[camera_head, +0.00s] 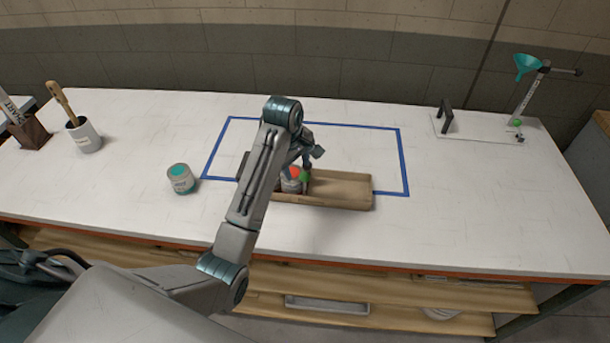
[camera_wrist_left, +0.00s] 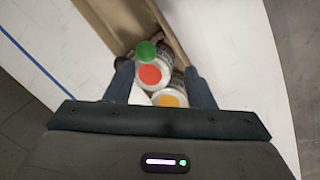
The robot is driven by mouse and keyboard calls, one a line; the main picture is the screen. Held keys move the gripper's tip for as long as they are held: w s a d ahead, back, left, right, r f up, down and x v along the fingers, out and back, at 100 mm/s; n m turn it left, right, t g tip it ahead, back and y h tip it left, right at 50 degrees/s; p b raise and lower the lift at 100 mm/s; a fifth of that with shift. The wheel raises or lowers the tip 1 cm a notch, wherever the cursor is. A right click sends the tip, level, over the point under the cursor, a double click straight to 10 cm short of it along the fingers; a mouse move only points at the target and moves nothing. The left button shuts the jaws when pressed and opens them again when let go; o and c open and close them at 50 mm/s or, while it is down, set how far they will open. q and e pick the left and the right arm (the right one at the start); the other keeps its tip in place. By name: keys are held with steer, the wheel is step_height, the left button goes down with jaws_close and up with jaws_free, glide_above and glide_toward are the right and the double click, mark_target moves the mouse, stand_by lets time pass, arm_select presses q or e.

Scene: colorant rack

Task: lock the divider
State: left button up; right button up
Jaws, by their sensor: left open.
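The left wrist view shows the green part (camera_wrist_left: 146,52), the red top (camera_wrist_left: 150,74) and an orange top (camera_wrist_left: 169,98) close together. I cannot make out the divider or its lock separately. My left gripper (camera_head: 304,158) is open above these tops, its fingers on either side of them.
A teal-topped can (camera_head: 181,179) stands left of the blue tape (camera_head: 405,165). A brush cup (camera_head: 86,138) is farther left. A teal funnel on a stand (camera_head: 526,66) is at the back right. The rack's right part looks empty.

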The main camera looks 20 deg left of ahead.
mark_target(304, 174)
arm_select(q)
steer(key=shift+n, duration=0.5)
steer(key=w+f+p, duration=0.1)
steer(key=f, duration=0.1)
steer(key=w+f+p, duration=0.1)
steer(key=f, duration=0.1)
steer(key=w+f+p, duration=0.1)
steer(key=f, duration=0.1)
steer(key=shift+w+d+f, duration=0.2)
steer(key=shift+d+f, duration=0.15)
steer(key=shift+d, duration=0.05)
steer(key=shift+w+f+p, duration=0.1)
steer(key=shift+f+p, duration=0.2)
steer(key=shift+f, duration=0.3)
jaws_close()
